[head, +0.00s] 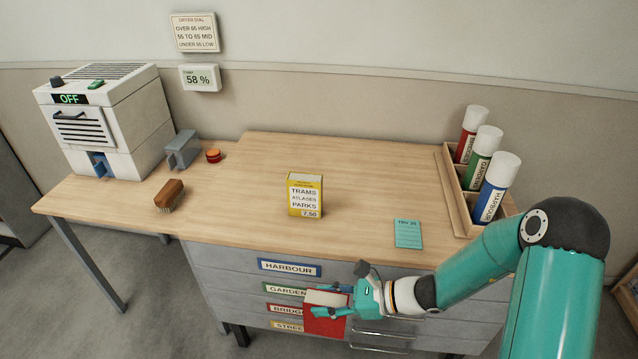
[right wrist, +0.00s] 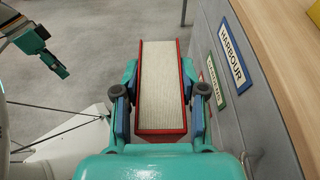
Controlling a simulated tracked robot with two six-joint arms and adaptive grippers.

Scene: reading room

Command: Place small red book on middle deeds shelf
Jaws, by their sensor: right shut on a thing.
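The small red book (head: 325,322) has red covers and a cream page block. My right gripper (head: 330,300) is shut on it, one finger on each cover, and holds it in front of the grey drawer unit, below the tabletop. In the right wrist view the book (right wrist: 161,90) sits between the two fingers with its pages facing the camera. What seems to be my left gripper (right wrist: 55,64) shows at the left of the right wrist view, away from the book; its opening is unclear. No shelf labelled deeds can be made out.
The drawer unit (head: 225,275) has labels such as HARBOUR (head: 290,268). A wooden edge (head: 628,300) shows far right.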

